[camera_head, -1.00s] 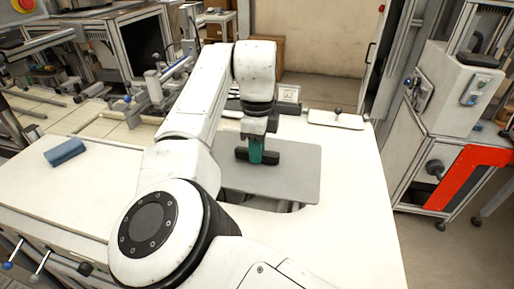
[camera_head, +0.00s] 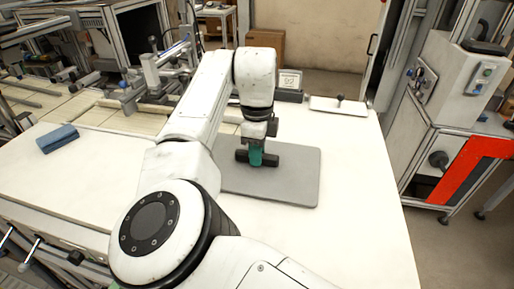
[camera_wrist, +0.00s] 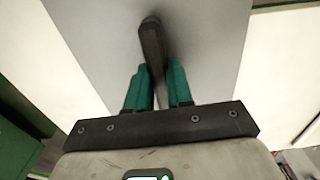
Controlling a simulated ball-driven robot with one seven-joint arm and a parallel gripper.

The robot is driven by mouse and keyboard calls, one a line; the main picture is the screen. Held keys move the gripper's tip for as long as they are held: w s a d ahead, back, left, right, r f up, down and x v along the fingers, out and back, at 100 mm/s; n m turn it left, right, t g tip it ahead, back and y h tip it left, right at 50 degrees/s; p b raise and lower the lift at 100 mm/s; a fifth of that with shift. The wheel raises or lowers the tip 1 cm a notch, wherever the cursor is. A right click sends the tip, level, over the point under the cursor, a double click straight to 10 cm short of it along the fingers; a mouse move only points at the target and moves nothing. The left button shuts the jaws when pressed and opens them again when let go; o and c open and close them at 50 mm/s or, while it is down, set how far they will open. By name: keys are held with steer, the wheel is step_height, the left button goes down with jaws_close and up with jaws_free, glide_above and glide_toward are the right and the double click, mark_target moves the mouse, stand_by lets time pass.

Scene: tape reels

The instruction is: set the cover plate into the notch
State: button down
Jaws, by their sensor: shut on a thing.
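The cover plate (camera_head: 295,187) is a flat grey panel lying level at the white table's surface, just beyond my arm. In the wrist view, the handle (camera_wrist: 152,45) stands between the green fingers of my gripper (camera_wrist: 160,85), with the grey plate (camera_wrist: 205,50) below. No open part of the notch shows; the plate and my arm hide that area. I cannot tell whether the plate sits flush.
The white table (camera_head: 360,200) is clear to the right of the plate. A blue folded cloth (camera_head: 57,138) lies far left. A white tray (camera_head: 338,106) with a dark knob and a small framed sign (camera_head: 290,80) stand at the back.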

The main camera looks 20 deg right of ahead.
steer(key=c, duration=0.9)
jaws_free()
steer(key=shift+f, duration=0.1)
step_height(320, 180, up, 11)
steer(key=shift+f, duration=0.1)
